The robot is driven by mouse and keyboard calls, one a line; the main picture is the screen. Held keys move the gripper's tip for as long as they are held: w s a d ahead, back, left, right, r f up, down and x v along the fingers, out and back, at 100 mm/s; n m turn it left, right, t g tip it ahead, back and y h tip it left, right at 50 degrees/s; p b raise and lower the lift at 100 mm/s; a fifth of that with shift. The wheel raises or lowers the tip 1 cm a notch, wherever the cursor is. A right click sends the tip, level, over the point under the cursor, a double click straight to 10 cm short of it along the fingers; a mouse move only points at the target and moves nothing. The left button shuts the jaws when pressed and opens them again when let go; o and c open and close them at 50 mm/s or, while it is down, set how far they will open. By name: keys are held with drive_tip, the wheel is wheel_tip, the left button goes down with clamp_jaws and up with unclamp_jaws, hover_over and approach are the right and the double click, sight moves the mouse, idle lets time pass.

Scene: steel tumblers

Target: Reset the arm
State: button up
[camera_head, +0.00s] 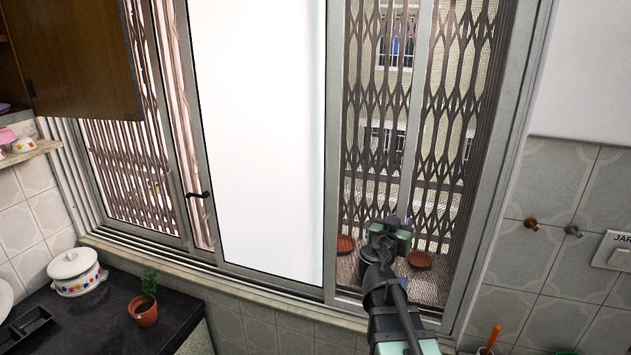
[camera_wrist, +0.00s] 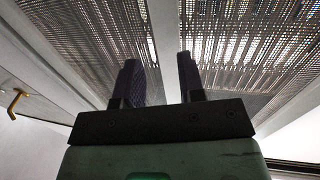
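My arm reaches up from the bottom of the head view toward the window. My gripper (camera_head: 400,226) is at the right window opening, in front of the folding metal grille (camera_head: 385,130). In the wrist view my gripper (camera_wrist: 157,72) has its two dark fingers apart, with nothing between them. Behind the fingers are a pale frame bar and a slatted or mesh surface. I see no steel tumblers in either view.
A white window panel (camera_head: 258,130) stands left of the gripper. Reddish-brown dishes (camera_head: 419,260) lie on the sill by the grille. A potted plant (camera_head: 145,300) and a lidded white pot (camera_head: 76,272) stand on the dark counter (camera_head: 95,318).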

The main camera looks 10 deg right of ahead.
drive_tip(key=s+a+f+n+g+y+b, duration=0.1)
drive_tip(key=s+f+g+y+b, duration=0.1)
drive_tip(key=s+f+g, duration=0.4)
drive_tip(key=s+a+f+n+g+y+b, duration=0.1)
drive_tip(key=s+a+f+n+g+y, duration=0.2)
drive_tip(key=f, duration=0.6)
drive_tip(key=s+a+f+n+g+y+b, duration=0.2)
drive_tip(key=s+a+f+y+b, duration=0.2)
drive_tip(key=a+f, duration=0.3)
drive_tip(key=s+a+f+n+g+y+b, duration=0.1)
drive_tip(key=s+a+f+n+y+b, duration=0.1)
drive_tip(key=a+f, duration=0.5)
drive_tip(key=s+a+y+b, duration=0.1)
drive_tip(key=s+a+b, duration=0.1)
drive_tip(key=a, duration=0.1)
drive_tip(key=shift+a+n+g+y+b, duration=0.3)
drive_tip(key=shift+a+g+y+b, duration=0.05)
drive_tip(key=shift+a+g+y, duration=0.05)
